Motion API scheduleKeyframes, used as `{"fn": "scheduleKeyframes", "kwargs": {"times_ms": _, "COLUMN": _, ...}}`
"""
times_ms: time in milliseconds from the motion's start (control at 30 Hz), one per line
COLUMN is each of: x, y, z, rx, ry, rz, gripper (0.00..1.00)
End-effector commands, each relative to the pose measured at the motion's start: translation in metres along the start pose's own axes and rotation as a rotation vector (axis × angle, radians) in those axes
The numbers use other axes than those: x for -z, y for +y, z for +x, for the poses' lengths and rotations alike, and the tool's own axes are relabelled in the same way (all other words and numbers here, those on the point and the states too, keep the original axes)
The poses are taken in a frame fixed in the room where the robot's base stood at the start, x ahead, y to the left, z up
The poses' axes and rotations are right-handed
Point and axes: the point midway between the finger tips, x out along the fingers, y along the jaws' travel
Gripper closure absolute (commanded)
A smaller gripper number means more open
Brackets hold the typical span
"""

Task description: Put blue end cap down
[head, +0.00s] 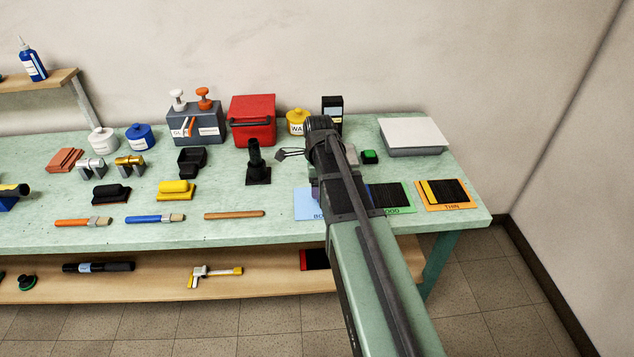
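My arm reaches in from the lower right over the bench. My gripper (289,153) is at its far end, a small dark shape just right of a black upright post on a square base (257,165). It is too small to tell whether its fingers are open or shut, or whether anything is between them. I cannot make out a blue end cap; it may be hidden behind my arm or too small to see. A blue piece with a dark tube end (10,192) is cut off at the left edge, and I cannot tell what it is.
A red box (252,121), a wax tin (297,121) and a grey dispenser box (196,124) stand at the back. A black tray (191,161) sits left of the post.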

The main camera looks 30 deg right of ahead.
Motion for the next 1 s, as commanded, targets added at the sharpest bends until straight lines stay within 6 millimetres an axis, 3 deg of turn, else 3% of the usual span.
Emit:
{"fn": "scheduleKeyframes", "kwargs": {"times_ms": 33, "x": 0.0, "y": 0.0, "z": -0.029, "rx": 0.0, "ry": 0.0, "rz": 0.0, "gripper": 0.22}}
{"fn": "scheduleKeyframes", "kwargs": {"times_ms": 200, "x": 0.0, "y": 0.0, "z": -0.071, "rx": 0.0, "ry": 0.0, "rz": 0.0, "gripper": 0.22}}
{"fn": "scheduleKeyframes", "kwargs": {"times_ms": 333, "x": 0.0, "y": 0.0, "z": -0.083, "rx": 0.0, "ry": 0.0, "rz": 0.0, "gripper": 0.22}}
{"fn": "scheduleKeyframes", "kwargs": {"times_ms": 533, "x": -0.007, "y": 0.01, "z": -0.08, "rx": 0.0, "ry": 0.001, "rz": -0.081, "gripper": 0.22}}
{"fn": "scheduleKeyframes", "kwargs": {"times_ms": 667, "x": -0.037, "y": 0.062, "z": -0.079, "rx": -0.003, "ry": 0.005, "rz": -0.533, "gripper": 0.22}}
{"fn": "scheduleKeyframes", "kwargs": {"times_ms": 833, "x": -0.078, "y": 0.15, "z": -0.079, "rx": -0.012, "ry": 0.013, "rz": -1.399, "gripper": 0.22}}
{"fn": "scheduleKeyframes", "kwargs": {"times_ms": 900, "x": -0.086, "y": 0.175, "z": -0.078, "rx": -0.016, "ry": 0.014, "rz": -1.673, "gripper": 0.22}}
{"fn": "scheduleKeyframes", "kwargs": {"times_ms": 1000, "x": -0.092, "y": 0.193, "z": -0.078, "rx": -0.02, "ry": 0.015, "rz": -1.901, "gripper": 0.22}}
